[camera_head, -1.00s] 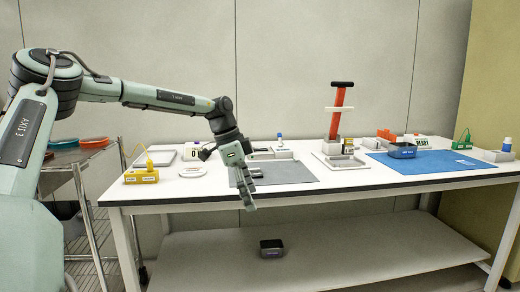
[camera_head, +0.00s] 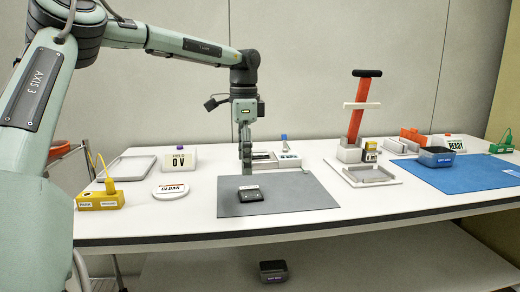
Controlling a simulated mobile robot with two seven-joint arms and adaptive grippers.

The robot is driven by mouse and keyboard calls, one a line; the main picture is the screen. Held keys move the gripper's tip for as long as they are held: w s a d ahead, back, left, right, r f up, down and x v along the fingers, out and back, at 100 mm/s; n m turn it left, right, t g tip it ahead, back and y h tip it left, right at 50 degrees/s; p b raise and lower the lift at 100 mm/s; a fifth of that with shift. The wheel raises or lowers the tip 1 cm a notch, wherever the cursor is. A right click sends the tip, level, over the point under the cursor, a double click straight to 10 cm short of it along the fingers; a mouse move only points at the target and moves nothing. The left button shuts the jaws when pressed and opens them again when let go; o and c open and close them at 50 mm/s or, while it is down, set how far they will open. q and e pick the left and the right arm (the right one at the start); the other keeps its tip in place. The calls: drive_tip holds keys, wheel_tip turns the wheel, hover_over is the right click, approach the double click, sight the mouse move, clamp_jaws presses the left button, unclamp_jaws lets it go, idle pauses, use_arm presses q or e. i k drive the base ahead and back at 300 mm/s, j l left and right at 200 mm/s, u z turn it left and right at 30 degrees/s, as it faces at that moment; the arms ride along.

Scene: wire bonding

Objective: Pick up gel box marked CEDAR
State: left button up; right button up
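A small dark box (camera_head: 251,195) with a pale strip along its back lies on the grey mat (camera_head: 290,194); I cannot read any marking on it. A white plate (camera_head: 171,191) lettered CEDAR lies on the table left of the mat. My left gripper (camera_head: 247,168) points down just above or behind the dark box, at the mat's back edge. I see its fingers edge-on, so their gap is hidden, and I see nothing held. My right gripper is out of view.
A red-handled press (camera_head: 358,115) stands right of the mat. A dark bin (camera_head: 436,157) sits on a blue mat (camera_head: 470,180). Another bin (camera_head: 272,271) is on the lower shelf.

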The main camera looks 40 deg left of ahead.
sight(260, 154)
drive_tip(key=i+j, duration=0.4)
drive_tip(key=j, duration=0.15)
drive_tip(key=i+j, duration=0.4)
drive_tip(key=j, duration=0.15)
